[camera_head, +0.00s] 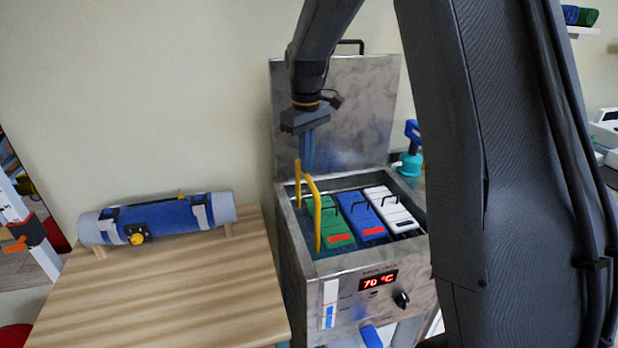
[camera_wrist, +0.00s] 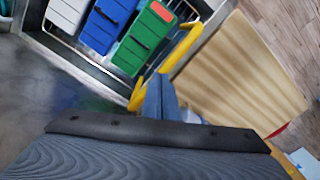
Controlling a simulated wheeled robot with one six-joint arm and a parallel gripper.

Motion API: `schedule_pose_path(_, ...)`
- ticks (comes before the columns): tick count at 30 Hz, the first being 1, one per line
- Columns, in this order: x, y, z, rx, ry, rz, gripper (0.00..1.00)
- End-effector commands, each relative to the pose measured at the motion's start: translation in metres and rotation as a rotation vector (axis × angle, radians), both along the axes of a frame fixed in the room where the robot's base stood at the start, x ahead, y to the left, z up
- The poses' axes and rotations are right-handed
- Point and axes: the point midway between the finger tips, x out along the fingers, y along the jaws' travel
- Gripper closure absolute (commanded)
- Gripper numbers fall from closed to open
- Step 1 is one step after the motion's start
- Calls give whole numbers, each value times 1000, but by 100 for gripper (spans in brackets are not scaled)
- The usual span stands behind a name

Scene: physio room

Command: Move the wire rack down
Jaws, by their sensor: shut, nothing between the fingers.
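The wire rack, with yellow handles (camera_head: 317,222), sits in the open steel tank (camera_head: 291,250). It holds a green pack (camera_head: 335,222), a blue pack (camera_head: 361,216) and a white pack (camera_head: 389,209). In the wrist view, the yellow handle (camera_wrist: 183,50) and thin wires of the rack show beside the green pack (camera_wrist: 143,40). My gripper (camera_head: 308,168) points down over the tank's back left part, close to the yellow handles. Its blue fingers (camera_wrist: 160,88) are shut and empty. I cannot tell whether they touch a handle. The rack's lower part is hidden.
The tank's raised lid (camera_head: 345,100) stands behind my gripper. A wooden table (camera_head: 170,290) adjoins the tank at left and bears a blue roll (camera_head: 160,218). Its front part is clear. A teal bottle (camera_head: 410,163) stands behind the tank at right.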

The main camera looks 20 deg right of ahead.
Motion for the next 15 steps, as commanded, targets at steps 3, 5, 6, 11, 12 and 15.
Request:
schedule_pose_path(3,0,0,-4,0,0,0,100)
schedule_pose_path(5,0,0,-5,0,0,0,100)
schedule_pose_path(6,0,0,-7,0,0,0,100)
schedule_pose_path(11,0,0,-11,0,0,0,100)
schedule_pose_path(12,0,0,-12,0,0,0,100)
schedule_pose_path(15,0,0,-15,0,0,0,100)
